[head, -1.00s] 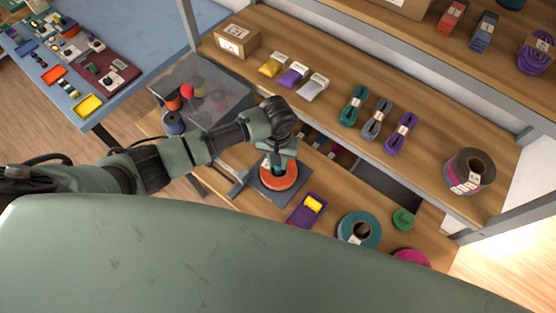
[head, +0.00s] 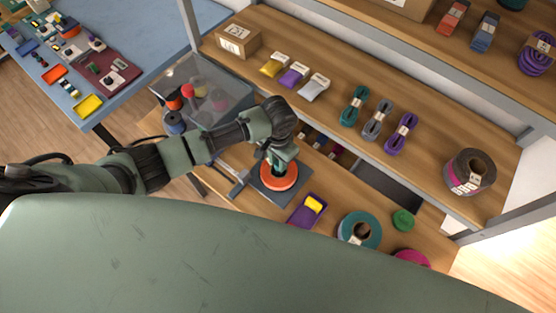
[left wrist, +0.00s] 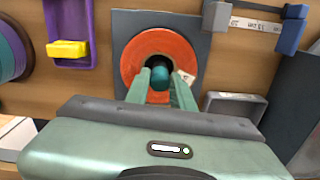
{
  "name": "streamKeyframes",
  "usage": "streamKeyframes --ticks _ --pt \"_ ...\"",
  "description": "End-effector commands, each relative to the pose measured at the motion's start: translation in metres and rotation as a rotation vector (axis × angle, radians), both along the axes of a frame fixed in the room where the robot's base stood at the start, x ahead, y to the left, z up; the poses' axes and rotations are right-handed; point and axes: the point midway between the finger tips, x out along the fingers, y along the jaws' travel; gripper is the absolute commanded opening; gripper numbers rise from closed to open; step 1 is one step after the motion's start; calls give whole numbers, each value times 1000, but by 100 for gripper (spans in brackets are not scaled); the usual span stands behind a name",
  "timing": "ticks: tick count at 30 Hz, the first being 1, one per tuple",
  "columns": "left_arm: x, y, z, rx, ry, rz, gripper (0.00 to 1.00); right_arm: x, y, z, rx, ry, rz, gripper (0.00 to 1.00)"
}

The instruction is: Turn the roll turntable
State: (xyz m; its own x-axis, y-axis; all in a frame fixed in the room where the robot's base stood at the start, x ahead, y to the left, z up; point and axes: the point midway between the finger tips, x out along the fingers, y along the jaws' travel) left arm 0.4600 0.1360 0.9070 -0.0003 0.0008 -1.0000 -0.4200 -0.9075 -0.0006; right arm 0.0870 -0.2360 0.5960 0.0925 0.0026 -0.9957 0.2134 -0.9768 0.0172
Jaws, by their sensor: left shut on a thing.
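An orange roll (head: 268,184) lies flat on a dark grey square base (head: 300,181) on the lower shelf. The roll also shows in the left wrist view (left wrist: 137,56), with a white label on its right side. A teal knob (left wrist: 160,72) stands in the roll's centre hole. My left gripper (head: 277,166) comes down over the roll from above. In the left wrist view its two fingers (left wrist: 162,80) are on either side of the knob, shut on it. The fingertips' contact is partly hidden. My right gripper is not in view.
A purple tray with a yellow block (head: 314,204), a teal roll (head: 374,230) and a green spool (head: 403,219) are to the right. A clear box with spools (head: 232,85) stands left. The upper shelf (head: 335,75) with cord bundles lies behind the wrist.

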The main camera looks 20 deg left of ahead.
Motion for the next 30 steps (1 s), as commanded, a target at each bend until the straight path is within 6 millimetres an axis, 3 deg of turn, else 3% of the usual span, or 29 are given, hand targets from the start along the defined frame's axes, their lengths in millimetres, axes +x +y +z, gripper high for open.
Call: streamKeyframes --ticks 30 --pt "3 0 2 -1 -8 -509 0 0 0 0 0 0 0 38"
